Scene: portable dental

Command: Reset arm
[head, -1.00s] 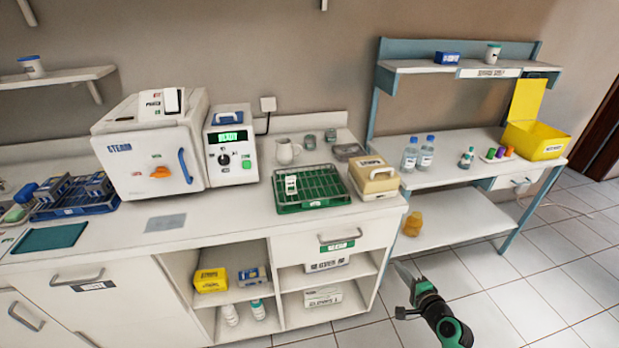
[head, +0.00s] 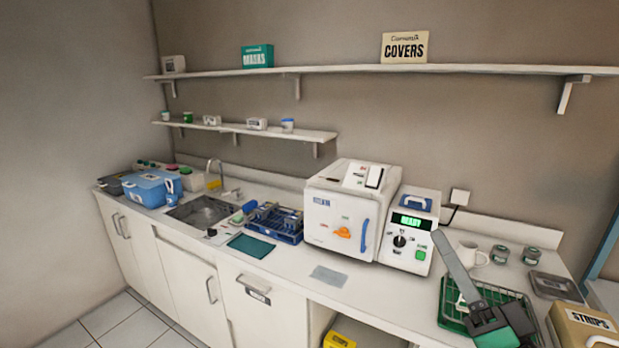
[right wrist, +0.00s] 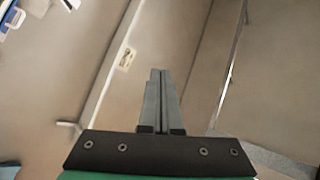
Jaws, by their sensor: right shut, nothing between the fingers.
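My right gripper (head: 446,250) shows at the lower right of the head view, raised in front of the counter, its fingers pointing up and overlapping the right edge of the sealer-like unit with the green display (head: 408,232). Its fingers are closed together and empty; the right wrist view also shows the closed fingers (right wrist: 160,95) with nothing between them. My left gripper is in neither view. A green tray with a wire rack (head: 452,318) is partly hidden behind my right arm.
A white steriliser (head: 325,225) with an orange knob stands mid-counter. Left of it are a blue rack (head: 283,232), a sink (head: 203,212) and a blue box (head: 148,190). A white mug (head: 470,255) and a beige STRIPS box (head: 583,330) are at the right. Shelves hang above.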

